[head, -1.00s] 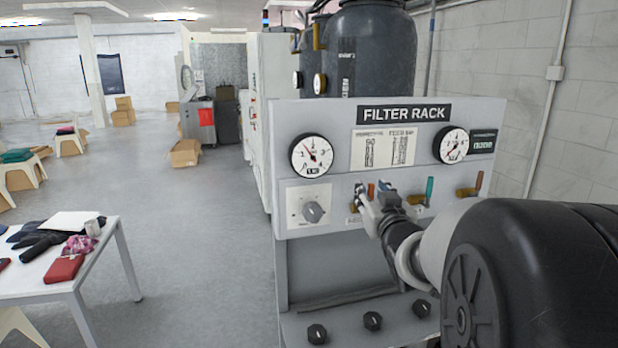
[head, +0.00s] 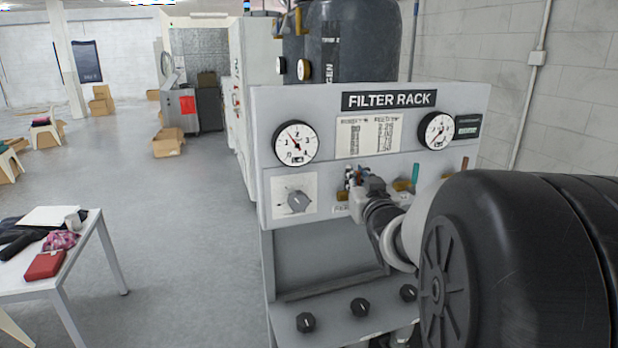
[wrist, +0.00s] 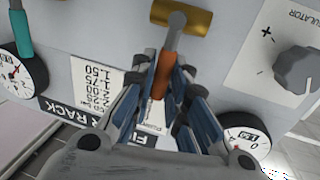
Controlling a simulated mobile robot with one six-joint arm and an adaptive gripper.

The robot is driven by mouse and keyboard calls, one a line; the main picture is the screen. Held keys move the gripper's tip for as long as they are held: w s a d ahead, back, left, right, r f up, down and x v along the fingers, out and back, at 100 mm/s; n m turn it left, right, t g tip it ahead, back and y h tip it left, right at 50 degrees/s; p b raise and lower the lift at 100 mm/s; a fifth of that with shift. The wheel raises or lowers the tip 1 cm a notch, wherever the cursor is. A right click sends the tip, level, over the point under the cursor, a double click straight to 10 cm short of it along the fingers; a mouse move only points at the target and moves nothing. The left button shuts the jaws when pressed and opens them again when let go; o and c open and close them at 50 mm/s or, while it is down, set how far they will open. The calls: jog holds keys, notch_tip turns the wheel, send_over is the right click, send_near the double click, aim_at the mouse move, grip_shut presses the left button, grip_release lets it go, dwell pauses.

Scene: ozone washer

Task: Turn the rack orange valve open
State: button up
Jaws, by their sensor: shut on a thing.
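The orange valve handle (wrist: 161,76) points away from its brass body (wrist: 183,18) on the rack panel, along the line between my fingers in the wrist view. My gripper (wrist: 163,92) is shut on this handle, with one blue-grey finger on each side of it. In the head view my gripper (head: 357,180) is at the front of the filter rack (head: 274,110), below its printed card. The fingers and wrist hide most of the valve there.
A teal valve handle (head: 415,174) and another orange-brown one (head: 464,163) are to the right. The regulator knob (head: 299,201) is to the left. Gauges (head: 296,143) are above; black knobs (head: 360,307) are below. Open floor and a white table (head: 88,262) lie left.

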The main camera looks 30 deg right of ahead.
jog(key=shift+d, duration=0.1)
grip_shut()
jog(key=s+d+f+m+g+y+p, duration=0.1)
jog(key=d+f+m+y+p, duration=0.3)
jog(key=m+p, duration=1.1)
jog(key=shift+s+d+f+m+p, duration=0.15)
jog(key=shift+d+f+m+p, duration=0.25)
jog(key=shift+d+f+p, duration=0.9)
jog(key=shift+a+r+p, duration=0.25)
jog(key=shift+a+p, duration=0.15)
jog(key=shift+a, duration=0.15)
jog(key=o, duration=0.8)
grip_release()
jog(key=v, duration=1.2)
